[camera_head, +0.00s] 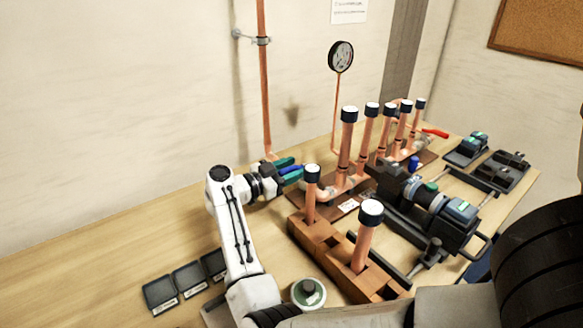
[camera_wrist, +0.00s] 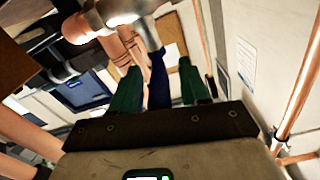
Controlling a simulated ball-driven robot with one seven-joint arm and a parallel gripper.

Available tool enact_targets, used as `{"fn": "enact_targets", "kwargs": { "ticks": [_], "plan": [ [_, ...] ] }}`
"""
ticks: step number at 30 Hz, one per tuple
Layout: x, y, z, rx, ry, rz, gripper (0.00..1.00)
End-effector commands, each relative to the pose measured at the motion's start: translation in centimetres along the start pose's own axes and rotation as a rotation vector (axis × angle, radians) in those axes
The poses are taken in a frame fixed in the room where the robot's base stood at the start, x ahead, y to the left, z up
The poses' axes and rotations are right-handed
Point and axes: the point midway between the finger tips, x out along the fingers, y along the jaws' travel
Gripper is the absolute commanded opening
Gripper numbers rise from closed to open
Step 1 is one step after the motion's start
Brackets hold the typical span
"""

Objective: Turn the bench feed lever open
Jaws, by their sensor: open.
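A blue lever (camera_head: 291,174) sits at the left end of the copper manifold, near the wall pipe. My gripper (camera_head: 297,168) has its green fingers on either side of this lever. In the wrist view the blue lever (camera_wrist: 158,84) runs between the two green fingers of my gripper (camera_wrist: 160,66), with gaps visible on both sides. The fingers are open. A pale metal valve body (camera_wrist: 115,14) shows beyond the fingertips. Whether the blue lever lies along or across its pipe is hard to tell.
The copper manifold (camera_head: 349,140) has several black-capped uprights. A red lever (camera_head: 435,133) is at its far right end. A wooden block (camera_head: 318,240) holds two capped pipes. A vise-like tool (camera_head: 430,205) stands at right. A gauge (camera_head: 341,56) rises behind. The bench's left is mostly clear.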

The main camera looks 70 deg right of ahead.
Motion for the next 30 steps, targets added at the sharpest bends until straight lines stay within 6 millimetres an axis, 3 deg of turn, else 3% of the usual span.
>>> {"fn": "enact_targets", "kwargs": {
  "ticks": [9,23,30],
  "plan": [
    [0.21,0.01,0.04,0.000,0.000,0.000,0.44],
    [0.19,0.00,0.02,0.000,0.000,0.000,0.00],
    [0.18,-0.01,0.01,0.000,0.000,0.000,0.00]
  ]
}}
